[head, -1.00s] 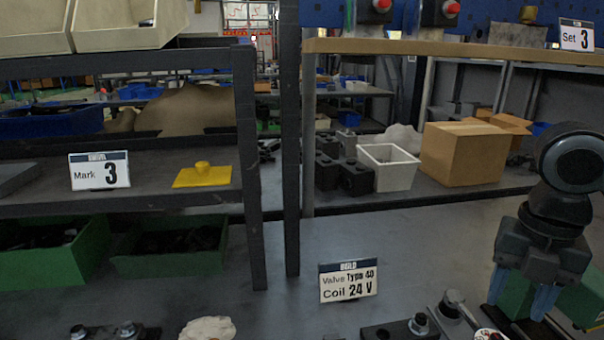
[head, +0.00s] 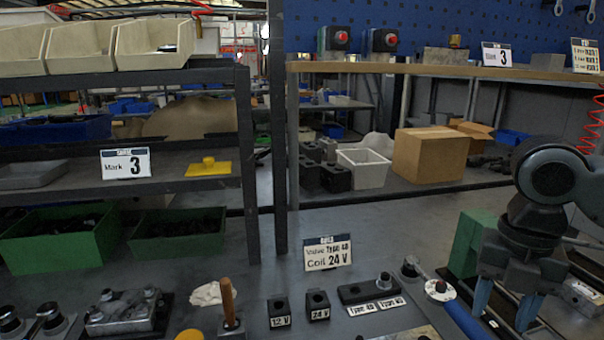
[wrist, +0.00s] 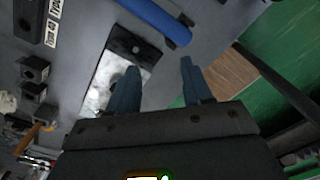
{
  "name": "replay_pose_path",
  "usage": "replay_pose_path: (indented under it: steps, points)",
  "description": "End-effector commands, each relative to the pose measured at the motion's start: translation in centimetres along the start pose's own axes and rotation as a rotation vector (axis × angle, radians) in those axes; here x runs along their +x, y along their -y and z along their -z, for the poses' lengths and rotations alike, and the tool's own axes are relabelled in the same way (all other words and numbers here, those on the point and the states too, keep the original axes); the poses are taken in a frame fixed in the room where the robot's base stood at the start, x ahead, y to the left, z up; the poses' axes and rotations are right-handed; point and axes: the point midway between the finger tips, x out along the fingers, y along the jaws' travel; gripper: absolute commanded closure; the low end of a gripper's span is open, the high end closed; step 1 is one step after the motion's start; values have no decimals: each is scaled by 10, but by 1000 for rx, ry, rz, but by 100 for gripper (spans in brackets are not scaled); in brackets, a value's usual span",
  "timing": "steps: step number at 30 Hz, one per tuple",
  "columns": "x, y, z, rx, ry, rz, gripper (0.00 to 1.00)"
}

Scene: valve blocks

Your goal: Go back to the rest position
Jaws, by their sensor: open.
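My gripper (head: 507,303) hangs at the right of the head view, its two blue fingers apart and pointing down above the bench. In the wrist view my gripper (wrist: 158,88) is open, with nothing between the fingers. A dark plate with a hole and a pale, shiny surface (wrist: 100,80) lie below and beside the left finger there. A blue-handled tool (head: 465,318) lies left of the fingers in the head view; its blue handle (wrist: 158,20) also shows at the top of the wrist view.
Black coil blocks marked 12 V (head: 279,311) and 24 V (head: 318,305) stand on the bench, beside a dark valve block (head: 370,290). A green block (head: 470,245) stands behind my gripper. Shelf posts rise at the back.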

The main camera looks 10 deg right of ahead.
Motion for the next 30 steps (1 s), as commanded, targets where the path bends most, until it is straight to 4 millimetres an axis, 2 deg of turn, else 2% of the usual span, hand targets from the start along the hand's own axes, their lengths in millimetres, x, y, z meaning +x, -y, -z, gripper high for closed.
replay_pose_path:
  steps: [8,14,20,23,27,30]
  points:
    - [1,-37,13,17,-11,-119,50]
    - [-1,-74,27,45,-32,-247,50]
    - [-10,-125,51,97,-80,-434,50]
    - [-19,-157,68,142,-127,-561,50]
    - [-40,-207,97,250,-237,-785,50]
    - [-56,-234,115,346,-330,-932,50]
